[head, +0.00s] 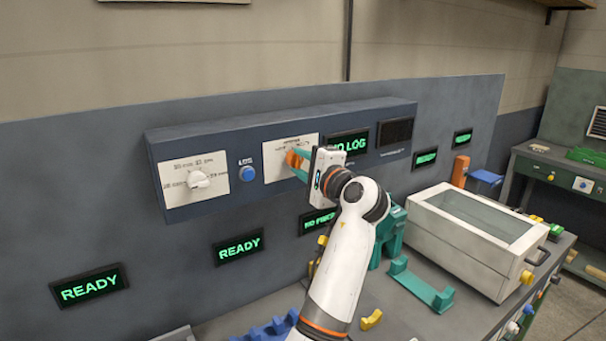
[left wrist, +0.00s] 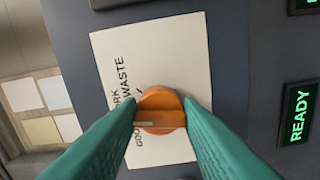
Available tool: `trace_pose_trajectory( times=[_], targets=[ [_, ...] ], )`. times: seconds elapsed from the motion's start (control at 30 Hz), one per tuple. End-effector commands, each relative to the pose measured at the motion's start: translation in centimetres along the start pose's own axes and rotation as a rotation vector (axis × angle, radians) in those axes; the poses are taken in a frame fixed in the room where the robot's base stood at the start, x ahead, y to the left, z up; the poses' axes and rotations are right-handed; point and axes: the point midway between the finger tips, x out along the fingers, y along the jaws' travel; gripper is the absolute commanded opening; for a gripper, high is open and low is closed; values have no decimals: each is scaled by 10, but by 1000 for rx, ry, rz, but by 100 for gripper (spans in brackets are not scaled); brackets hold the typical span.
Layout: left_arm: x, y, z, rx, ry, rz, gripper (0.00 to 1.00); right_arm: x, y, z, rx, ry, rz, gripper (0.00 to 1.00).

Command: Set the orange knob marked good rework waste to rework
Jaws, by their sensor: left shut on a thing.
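The orange knob (head: 293,158) sits on a white plate (head: 272,167) on the wall-mounted blue-grey panel. In the left wrist view the orange knob (left wrist: 160,106) shows close up on its plate (left wrist: 185,55), with the words good, rework and waste, partly hidden. A pale line on the knob points left in that picture, toward the end of the word good; its exact setting is hard to tell. My left gripper (head: 300,167), with green fingers, is shut on the knob, one finger on each side (left wrist: 168,122). My right gripper is not in view.
The panel also holds a white dial (head: 199,180), a blue button (head: 246,173) and a display reading NO LOG (head: 349,142). Below are READY displays (head: 238,248). A white lidded box (head: 470,240) and green parts (head: 420,285) stand on the bench at right.

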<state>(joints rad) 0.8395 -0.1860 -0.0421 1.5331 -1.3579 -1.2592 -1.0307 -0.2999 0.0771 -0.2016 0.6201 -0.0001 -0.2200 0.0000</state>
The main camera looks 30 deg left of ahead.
Motion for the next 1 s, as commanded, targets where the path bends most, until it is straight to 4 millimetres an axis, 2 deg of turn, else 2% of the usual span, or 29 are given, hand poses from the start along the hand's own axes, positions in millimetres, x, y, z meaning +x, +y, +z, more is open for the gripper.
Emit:
trace_pose_trajectory(
  times=[0.03,0.3,0.87,0.9,1.0],
  targets=[
    [1,0,0,-31,1,6,9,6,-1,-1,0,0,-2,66],
    [1,2,-1,-139,1,6,9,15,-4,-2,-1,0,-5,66],
    [1,4,-1,-170,1,8,9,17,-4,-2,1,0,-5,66],
    [1,4,-1,-170,1,8,37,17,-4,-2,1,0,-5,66],
    [0,4,-1,-170,1,7,53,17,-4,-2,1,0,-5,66]
  ],
)
